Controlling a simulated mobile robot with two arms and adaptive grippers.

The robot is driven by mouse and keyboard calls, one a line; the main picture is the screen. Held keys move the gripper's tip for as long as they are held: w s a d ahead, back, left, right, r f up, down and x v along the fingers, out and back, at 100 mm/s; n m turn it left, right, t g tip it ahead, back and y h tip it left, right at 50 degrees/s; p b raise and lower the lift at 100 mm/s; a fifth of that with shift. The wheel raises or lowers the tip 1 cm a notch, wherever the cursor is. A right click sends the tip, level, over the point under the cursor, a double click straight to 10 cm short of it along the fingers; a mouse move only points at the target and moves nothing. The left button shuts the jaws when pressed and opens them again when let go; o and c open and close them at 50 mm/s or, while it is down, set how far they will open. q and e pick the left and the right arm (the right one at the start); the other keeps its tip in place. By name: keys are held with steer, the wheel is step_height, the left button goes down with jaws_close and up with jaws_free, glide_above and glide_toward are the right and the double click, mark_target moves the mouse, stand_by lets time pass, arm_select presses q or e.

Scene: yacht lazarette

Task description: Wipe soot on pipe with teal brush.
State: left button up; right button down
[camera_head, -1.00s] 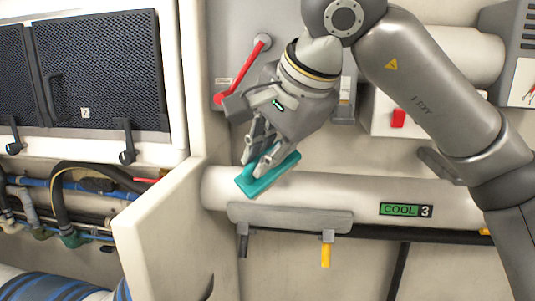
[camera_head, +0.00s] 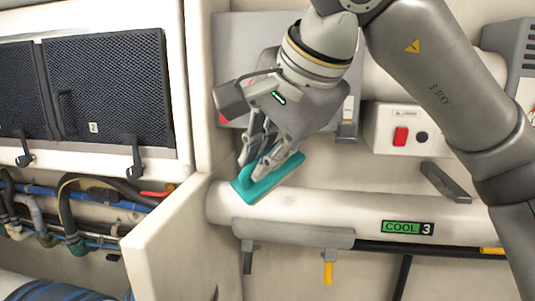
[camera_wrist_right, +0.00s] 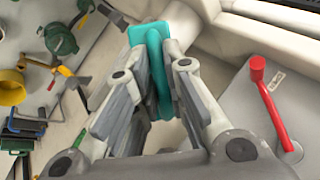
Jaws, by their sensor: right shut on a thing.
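My right gripper (camera_head: 268,160) is shut on the teal brush (camera_head: 274,181) at the left end of the pale pipe (camera_head: 330,209). In the right wrist view the brush (camera_wrist_right: 154,62) sits between the two fingers. No soot can be made out on the visible pipe; the part behind the brush is hidden. My left gripper is not in view.
A pale partition (camera_head: 172,246) stands just left of the pipe end. A grey bracket (camera_head: 290,234) with a yellow tab hangs below the pipe. A red lever (camera_wrist_right: 268,103) is near the gripper in the right wrist view. A white switch box (camera_head: 398,128) is above the pipe.

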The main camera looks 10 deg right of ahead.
mark_target(270, 177)
steer(key=shift+s+r, duration=0.15)
steer(key=shift+s, duration=0.05)
steer(key=shift+w, duration=0.15)
steer(key=shift+w+f+b, duration=0.15)
steer(key=shift+f+b, duration=0.2)
steer(key=shift+f, duration=0.15)
steer(key=shift+w+d+f+b, duration=0.25)
steer(key=shift+w+f+b, duration=0.15)
steer(key=shift+w+f, duration=0.3)
steer(key=shift+w+d+f+b, duration=0.3)
steer(key=shift+w+f, duration=0.2)
steer(key=shift+f, duration=0.3)
steer(key=shift+w+d+f+b, duration=0.2)
steer(key=shift+w+f+b, duration=0.25)
steer(key=shift+w+f, duration=0.25)
steer(key=shift+w+d+f+b, duration=0.25)
steer(key=shift+w+f+b, duration=0.2)
steer(key=shift+f, duration=0.4)
